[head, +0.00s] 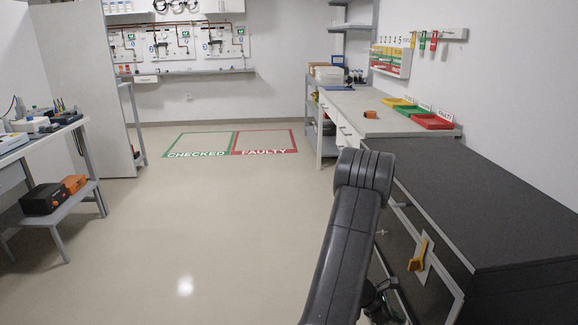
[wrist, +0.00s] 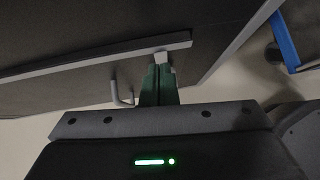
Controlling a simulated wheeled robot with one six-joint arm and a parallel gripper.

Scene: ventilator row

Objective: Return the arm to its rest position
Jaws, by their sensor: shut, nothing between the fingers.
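My arm rises from the bottom of the head view and bends at a dark rounded joint, beside the dark cabinet (head: 490,205). Its far end hangs low and is mostly hidden behind the arm link. In the wrist view my gripper (wrist: 160,70) shows as two dark green fingers closed together with nothing between them. The fingertips appear close to a grey rail (wrist: 100,58) on a dark surface; I cannot tell whether they touch it.
A shelf (head: 50,210) stands at left. Open floor (head: 190,230) lies between, with CHECKED and FAULTY zones (head: 235,130) at the back.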

